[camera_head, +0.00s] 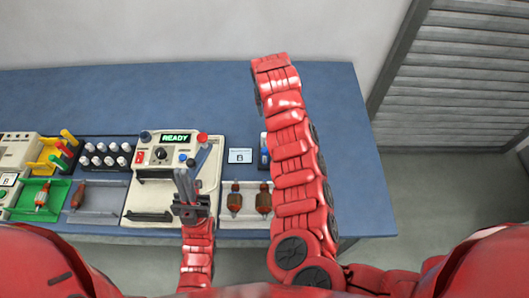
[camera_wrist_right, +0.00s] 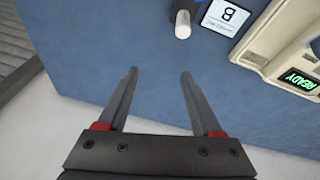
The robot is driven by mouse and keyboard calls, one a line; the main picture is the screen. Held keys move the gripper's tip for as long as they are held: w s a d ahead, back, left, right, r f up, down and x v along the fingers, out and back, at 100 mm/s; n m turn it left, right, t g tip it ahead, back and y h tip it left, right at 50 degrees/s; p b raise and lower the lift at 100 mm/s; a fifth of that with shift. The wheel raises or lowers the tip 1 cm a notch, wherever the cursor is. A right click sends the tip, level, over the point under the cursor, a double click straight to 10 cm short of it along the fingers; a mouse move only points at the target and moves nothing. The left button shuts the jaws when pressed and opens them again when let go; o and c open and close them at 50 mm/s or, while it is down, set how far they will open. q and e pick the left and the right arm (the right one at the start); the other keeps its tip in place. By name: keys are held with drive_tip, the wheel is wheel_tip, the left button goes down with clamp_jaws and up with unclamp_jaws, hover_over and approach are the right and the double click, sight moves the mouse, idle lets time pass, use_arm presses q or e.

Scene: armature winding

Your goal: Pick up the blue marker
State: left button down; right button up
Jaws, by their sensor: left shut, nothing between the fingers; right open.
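A small blue item with a white end, which looks like the blue marker (camera_wrist_right: 183,24), is at the top of the right wrist view, beside the card marked B. In the head view a blue and white piece (camera_head: 264,149) shows right of that card, partly hidden by my right arm. My right gripper (camera_wrist_right: 159,73) is open and empty, its fingers apart from the marker. In the head view its fingers are hidden by the arm. My left gripper (camera_head: 183,173) is shut and empty in front of the machine with the READY display.
The READY machine (camera_head: 158,158) stands mid-table with the card (camera_head: 240,156) to its right. Two copper-brown armatures (camera_head: 249,200) lie in a grey tray. Spools (camera_head: 105,156), a green tray (camera_head: 21,208) and yellow-handled tools are at left. The blue table (camera_head: 345,150) is bare at back and right.

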drive_tip(key=s+a+r+g, duration=0.2)
drive_tip(key=s+r+g, duration=0.1)
drive_tip(key=s, duration=0.5)
drive_tip(key=b, duration=0.2)
approach(265, 155)
drive_tip(key=shift+y, duration=0.3)
drive_tip(key=f, duration=0.2)
drive_tip(key=w+f, duration=0.1)
drive_tip(key=f, duration=0.3)
drive_tip(key=shift+w+f, duration=0.3)
drive_tip(key=shift+f, duration=0.2)
drive_tip(key=f+p, duration=0.1)
drive_tip(key=f, duration=0.1)
drive_tip(key=f+p, duration=0.1)
drive_tip(key=shift+d+f, duration=0.2)
drive_tip(key=shift+f, duration=0.2)
drive_tip(key=shift+f+p, duration=0.35)
drive_tip(key=shift+f, duration=0.25)
clamp_jaws()
